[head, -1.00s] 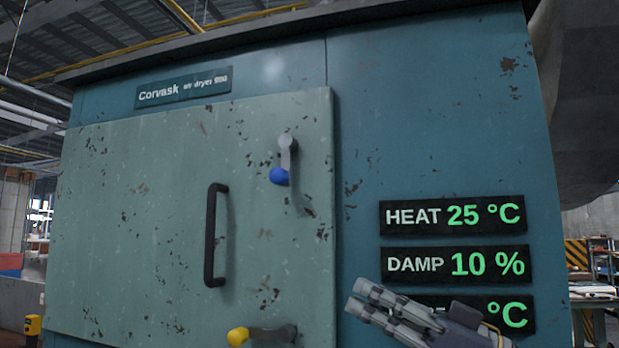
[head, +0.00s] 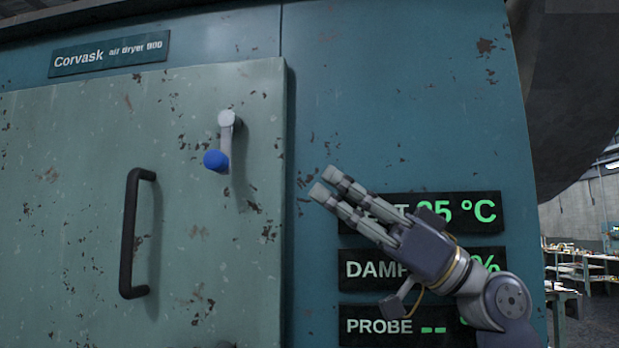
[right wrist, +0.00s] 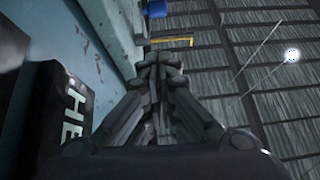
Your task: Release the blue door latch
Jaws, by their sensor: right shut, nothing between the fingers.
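The blue door latch (head: 216,160) is a grey lever with a blue knob at its lower end, near the upper right of the pale green door (head: 80,200). The lever hangs down from its pivot. The blue knob also shows at the top of the right wrist view (right wrist: 156,9). My right gripper (head: 323,181) is shut and empty, in front of the displays, to the right of and slightly below the latch and apart from it. It also shows in the right wrist view (right wrist: 160,60). My left gripper is not in view.
A black door handle (head: 132,230) stands out from the door, left of and below the latch. Display panels (head: 375,327) are on the dryer's front (head: 390,90) behind my right gripper and partly hidden by it. The space between gripper and latch looks clear.

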